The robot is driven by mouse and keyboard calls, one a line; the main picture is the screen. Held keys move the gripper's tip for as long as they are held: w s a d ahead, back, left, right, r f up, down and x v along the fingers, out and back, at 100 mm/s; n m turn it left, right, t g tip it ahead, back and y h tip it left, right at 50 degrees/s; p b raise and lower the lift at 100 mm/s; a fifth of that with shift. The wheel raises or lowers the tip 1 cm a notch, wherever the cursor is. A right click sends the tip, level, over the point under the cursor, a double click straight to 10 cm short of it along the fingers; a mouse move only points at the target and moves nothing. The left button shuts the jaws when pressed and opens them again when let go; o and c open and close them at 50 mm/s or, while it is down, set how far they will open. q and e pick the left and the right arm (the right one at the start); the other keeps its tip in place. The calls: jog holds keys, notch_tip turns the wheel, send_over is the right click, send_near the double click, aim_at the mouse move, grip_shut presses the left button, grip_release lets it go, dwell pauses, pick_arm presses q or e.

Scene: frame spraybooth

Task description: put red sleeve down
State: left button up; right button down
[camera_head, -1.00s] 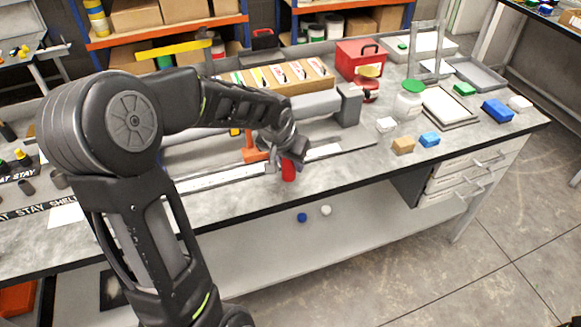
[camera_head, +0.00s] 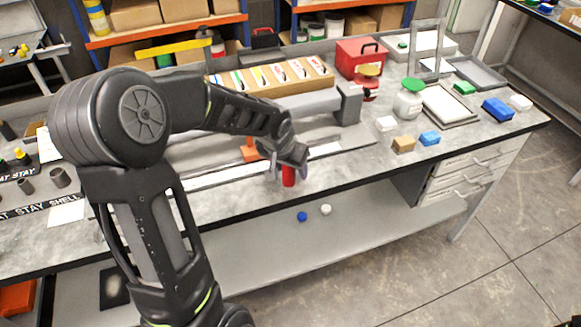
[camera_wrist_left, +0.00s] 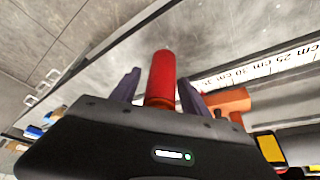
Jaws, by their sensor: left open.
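The red sleeve (camera_head: 289,177) is a small red cylinder near the front edge of the workbench (camera_head: 330,182). In the left wrist view the red sleeve (camera_wrist_left: 162,77) stands between the two purple-grey fingers of my left gripper (camera_wrist_left: 160,88). The fingers are spread, with a gap showing on each side of it. In the head view my left gripper (camera_head: 281,172) is around the sleeve from above and behind. The sleeve looks upright on the bench top; its contact with the surface is hard to make out. My right gripper is in neither view.
A ruler strip (camera_wrist_left: 270,66) and an orange part (camera_wrist_left: 228,101) lie close behind the sleeve. The bench's front edge is near. Bare bench lies right of the sleeve.

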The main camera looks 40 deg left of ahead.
pick_arm(q)
jog(key=shift+r, duration=0.15)
jog(key=shift+r, duration=0.2)
jog(key=b+v, duration=0.1)
jog(key=v, duration=1)
jog(key=shift+s+r, duration=0.15)
jog(key=shift+r, duration=0.2)
